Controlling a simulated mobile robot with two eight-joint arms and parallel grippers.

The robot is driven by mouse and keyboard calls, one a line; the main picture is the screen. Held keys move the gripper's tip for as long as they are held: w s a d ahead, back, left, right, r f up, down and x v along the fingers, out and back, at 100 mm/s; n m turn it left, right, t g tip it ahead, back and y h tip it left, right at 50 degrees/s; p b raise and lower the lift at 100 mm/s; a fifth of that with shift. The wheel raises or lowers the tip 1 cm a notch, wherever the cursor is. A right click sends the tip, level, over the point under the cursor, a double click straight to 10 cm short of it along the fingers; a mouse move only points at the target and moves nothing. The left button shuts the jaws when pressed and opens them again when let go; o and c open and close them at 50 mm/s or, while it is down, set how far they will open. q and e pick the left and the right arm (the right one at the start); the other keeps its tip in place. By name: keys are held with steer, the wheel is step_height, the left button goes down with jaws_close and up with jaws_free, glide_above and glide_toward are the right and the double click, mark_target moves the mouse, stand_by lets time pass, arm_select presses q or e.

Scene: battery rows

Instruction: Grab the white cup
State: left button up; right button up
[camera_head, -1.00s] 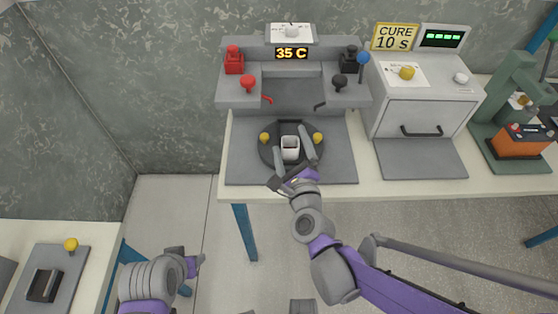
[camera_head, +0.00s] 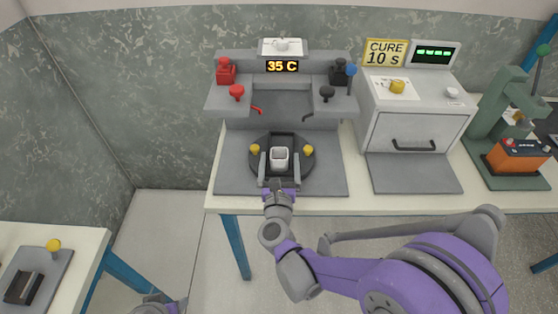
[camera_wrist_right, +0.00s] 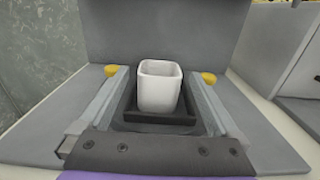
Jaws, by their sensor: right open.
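The white cup (camera_head: 279,158) stands upright in a dark holder on a round black plate (camera_head: 258,174) of the grey station. In the right wrist view the cup (camera_wrist_right: 160,88) is in the middle, with a squarish open top. My right gripper (camera_head: 279,168) is open, with one finger on each side of the cup. In the wrist view the gripper (camera_wrist_right: 158,110) has gaps between both fingers and the cup. Only a small part of my left arm shows at the bottom edge; its jaws cannot be made out.
Yellow knobs (camera_head: 255,149) (camera_head: 308,150) flank the cup on the plate. Above it overhangs a station with a red lever (camera_head: 237,92), a black lever (camera_head: 326,93) and a 35 C display (camera_head: 282,66). A grey cure oven (camera_head: 412,130) stands to the right.

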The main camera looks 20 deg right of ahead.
mark_target(279, 148)
steer(key=x, duration=0.5)
steer(key=shift+w+r, duration=0.1)
steer(key=shift+r, duration=0.2)
steer(key=c, duration=1.5)
steer(key=shift+c, duration=0.2)
steer(key=shift+r, duration=0.15)
